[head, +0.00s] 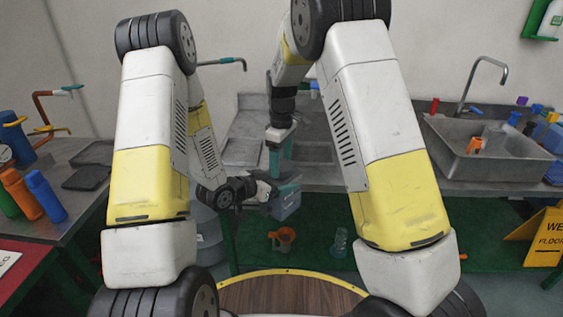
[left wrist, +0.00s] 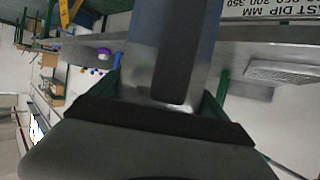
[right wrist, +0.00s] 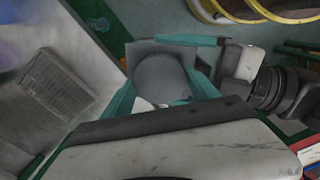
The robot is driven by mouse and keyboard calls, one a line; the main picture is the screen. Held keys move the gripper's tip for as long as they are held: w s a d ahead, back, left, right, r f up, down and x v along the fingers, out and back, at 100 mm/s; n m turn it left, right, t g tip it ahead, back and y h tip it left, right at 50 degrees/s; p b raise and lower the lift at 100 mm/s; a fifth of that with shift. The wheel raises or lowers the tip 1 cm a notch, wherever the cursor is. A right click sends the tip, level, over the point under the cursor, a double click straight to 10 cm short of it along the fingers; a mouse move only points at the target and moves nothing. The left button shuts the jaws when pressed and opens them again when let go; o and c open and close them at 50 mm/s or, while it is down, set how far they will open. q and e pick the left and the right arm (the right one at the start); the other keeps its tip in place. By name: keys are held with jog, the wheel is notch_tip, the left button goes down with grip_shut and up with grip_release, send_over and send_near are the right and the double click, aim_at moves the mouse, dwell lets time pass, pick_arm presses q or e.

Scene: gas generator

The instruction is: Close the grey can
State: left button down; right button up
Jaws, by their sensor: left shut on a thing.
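The grey can (head: 287,203) is a boxy blue-grey container held off the floor in front of the sink counter. My left gripper (head: 272,190) is shut on it from the left side; its grey body (left wrist: 140,60) fills the middle of the left wrist view. My right gripper (head: 280,157) points down just above the can, its teal fingers apart. In the right wrist view, a round grey piece (right wrist: 162,78) shows between the right fingers over the can. Whether the fingers touch that piece, and whether it is a separate lid, I cannot tell.
A metal sink (head: 490,150) with bottles stands right. A workbench (head: 90,195) with coloured bottles (head: 45,195) is left. An orange jug (head: 281,239) and a clear container (head: 340,242) are on the green floor below. A yellow wet-floor sign (head: 542,240) stands far right.

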jog(key=c, duration=0.5)
jog(key=m, duration=0.5)
jog(key=shift+m, duration=0.4)
jog(key=m, duration=0.5)
jog(key=shift+m, duration=0.4)
jog(key=o, duration=1.6)
notch_tip(320, 180, up, 12)
